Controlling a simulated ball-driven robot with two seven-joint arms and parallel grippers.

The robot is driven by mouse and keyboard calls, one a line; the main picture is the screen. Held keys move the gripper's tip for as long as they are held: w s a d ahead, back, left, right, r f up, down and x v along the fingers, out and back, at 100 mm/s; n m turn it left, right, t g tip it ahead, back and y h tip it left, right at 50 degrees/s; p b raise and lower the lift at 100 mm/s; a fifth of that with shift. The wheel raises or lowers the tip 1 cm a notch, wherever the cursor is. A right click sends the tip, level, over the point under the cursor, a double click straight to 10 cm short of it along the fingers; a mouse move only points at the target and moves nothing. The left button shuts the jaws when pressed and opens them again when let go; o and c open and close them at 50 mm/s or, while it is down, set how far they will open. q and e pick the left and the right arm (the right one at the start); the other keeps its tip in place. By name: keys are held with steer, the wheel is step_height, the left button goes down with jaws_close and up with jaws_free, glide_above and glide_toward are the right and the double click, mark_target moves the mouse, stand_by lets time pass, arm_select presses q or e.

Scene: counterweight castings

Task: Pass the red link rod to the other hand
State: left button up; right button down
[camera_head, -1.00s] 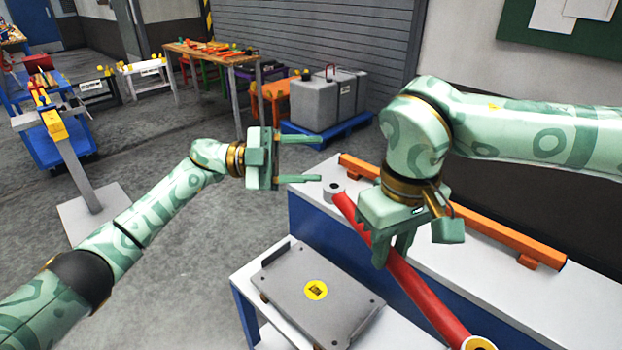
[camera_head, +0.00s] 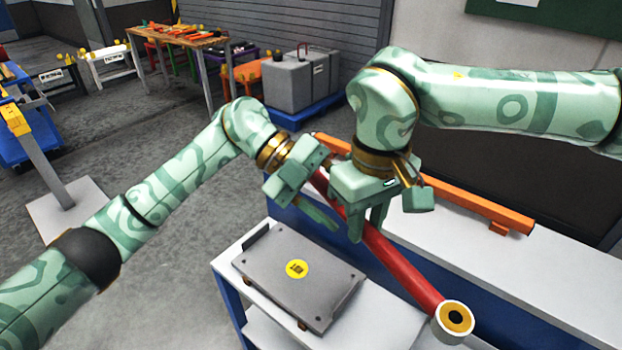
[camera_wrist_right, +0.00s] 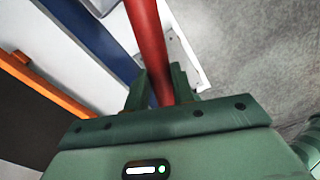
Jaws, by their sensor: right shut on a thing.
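The red link rod (camera_head: 405,272) slants across the head view, with a pale ringed eye (camera_head: 455,318) at its near end. My right gripper (camera_head: 368,226) points down and is shut on the rod; in the right wrist view the rod (camera_wrist_right: 150,40) runs between its fingers (camera_wrist_right: 157,88). My left gripper (camera_head: 340,190) is at the rod's far part, just left of my right gripper. Its fingers are apart, one on each side of the rod as seen here. Whether they touch it I cannot tell. The rod's far end is hidden by the left gripper.
A white-topped blue bench (camera_head: 575,310) lies below, with a long orange bar (camera_head: 470,204) along its back. A grey plate (camera_head: 275,272) with a yellow label rests on a lower white surface at the front. A grey case (camera_head: 290,88) stands on a blue pallet behind.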

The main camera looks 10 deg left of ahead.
arm_select(q)
steer(key=shift+x, duration=0.8)
steer(key=shift+s+d, duration=0.1)
jaws_close()
arm_select(e)
steer(key=shift+a+r, duration=0.1)
arm_select(q)
steer(key=shift+r, duration=0.1)
arm_select(e)
steer(key=c, duration=1.3)
jaws_free()
steer(key=shift+c, duration=0.2)
steer(key=shift+o, duration=1.2)
